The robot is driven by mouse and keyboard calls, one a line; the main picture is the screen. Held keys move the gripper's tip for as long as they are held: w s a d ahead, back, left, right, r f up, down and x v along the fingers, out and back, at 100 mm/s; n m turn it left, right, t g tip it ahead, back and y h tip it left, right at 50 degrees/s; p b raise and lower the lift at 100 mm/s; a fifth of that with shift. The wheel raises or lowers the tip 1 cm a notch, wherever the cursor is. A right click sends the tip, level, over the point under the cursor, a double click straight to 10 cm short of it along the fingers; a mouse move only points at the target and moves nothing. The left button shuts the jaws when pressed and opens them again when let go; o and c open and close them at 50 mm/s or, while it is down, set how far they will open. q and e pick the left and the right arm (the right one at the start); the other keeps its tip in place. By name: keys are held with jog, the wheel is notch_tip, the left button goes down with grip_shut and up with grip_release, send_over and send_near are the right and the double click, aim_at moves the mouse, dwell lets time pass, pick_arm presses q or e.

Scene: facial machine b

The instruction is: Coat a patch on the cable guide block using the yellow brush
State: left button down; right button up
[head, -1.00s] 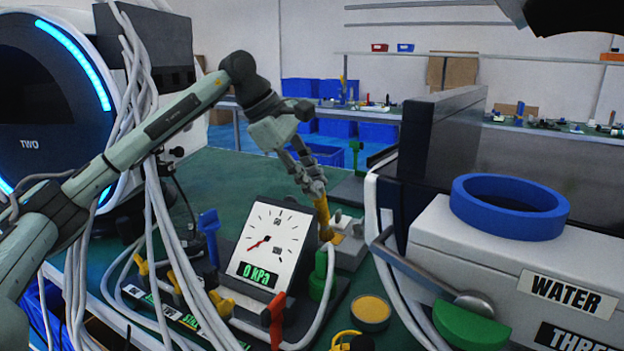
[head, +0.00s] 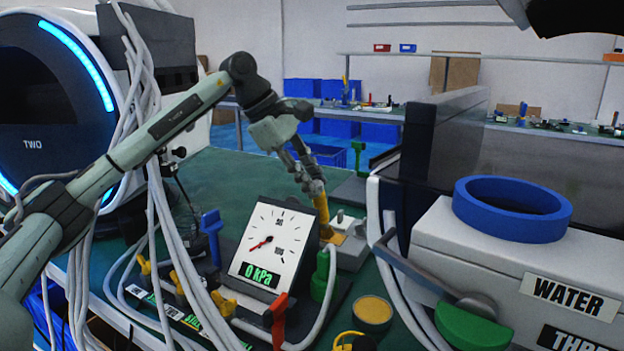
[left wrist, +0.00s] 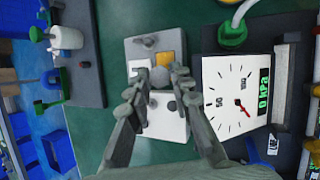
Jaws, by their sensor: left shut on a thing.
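My left gripper (head: 314,186) is shut on the yellow brush (head: 323,212), which points down with its lower end at the cable guide block (head: 352,256). In the head view the brush end meets or hovers just over a yellow-orange patch (head: 337,239) on the block; I cannot tell whether it touches. In the left wrist view the gripper fingers (left wrist: 160,80) are over the grey block (left wrist: 158,120), and the yellow patch (left wrist: 168,60) shows just beyond the fingertips. The brush is mostly hidden there.
The pressure gauge (head: 270,245) stands close left of the block. A white machine with a blue ring (head: 511,208) stands at right. Grey cables hang at left.

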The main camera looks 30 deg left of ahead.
pick_arm(q)
jog(key=shift+w, duration=0.4)
jog(key=shift+s+b, duration=0.3)
jog(key=shift+s, duration=0.5)
dwell(0.4)
jog(key=shift+r+p, duration=0.4)
jog(key=shift+r, duration=2.6)
jog(key=shift+r, duration=1.5)
